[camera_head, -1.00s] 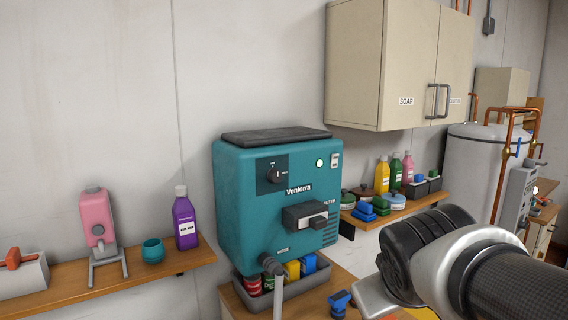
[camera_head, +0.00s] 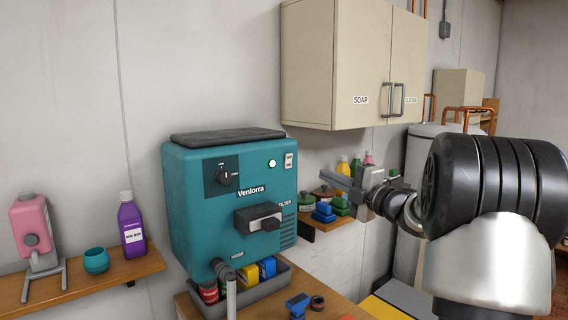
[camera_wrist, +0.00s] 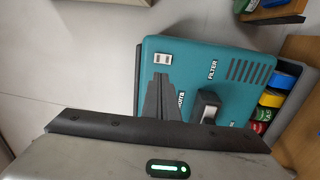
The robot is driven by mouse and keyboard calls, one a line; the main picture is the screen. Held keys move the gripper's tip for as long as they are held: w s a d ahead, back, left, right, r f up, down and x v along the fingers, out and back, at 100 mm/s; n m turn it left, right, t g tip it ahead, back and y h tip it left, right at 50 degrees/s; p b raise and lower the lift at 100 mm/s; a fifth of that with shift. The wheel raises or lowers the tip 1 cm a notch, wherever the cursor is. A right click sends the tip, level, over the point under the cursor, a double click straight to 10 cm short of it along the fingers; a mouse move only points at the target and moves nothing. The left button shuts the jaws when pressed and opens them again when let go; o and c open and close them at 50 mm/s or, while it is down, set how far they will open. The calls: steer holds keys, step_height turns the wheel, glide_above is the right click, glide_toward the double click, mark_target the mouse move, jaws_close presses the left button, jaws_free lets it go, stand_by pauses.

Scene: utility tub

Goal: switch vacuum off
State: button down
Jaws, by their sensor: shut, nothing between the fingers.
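The teal vacuum unit (camera_head: 215,232), labelled Ventorra, hangs on the wall in the head view. A dark filter handle (camera_head: 262,219) juts out below.
A soap cabinet (camera_head: 330,70) hangs above right. Behind my gripper a shelf (camera_head: 325,227) carries several bottles and sponges. A grey tray (camera_head: 280,280) with colored containers sits under the vacuum. A left shelf (camera_head: 80,285) holds a purple bottle (camera_head: 131,225) and teal cup.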

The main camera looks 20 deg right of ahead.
mark_target(289, 157)
steer(key=shift+s+d+n, duration=0.15)
steer(key=shift+d+n, duration=0.1)
steer(key=shift+n, duration=0.05)
steer(key=p+x, duration=0.1)
steer(key=x, duration=0.5)
steer(key=p+x, duration=0.2)
steer(key=x, duration=0.5)
steer(key=shift+a+r+p, duration=0.2)
steer(key=shift+a+p, duration=0.05)
steer(key=shift+p, duration=0.05)
steer(key=shift+w+a, duration=0.15)
steer(key=shift+w, duration=0.3)
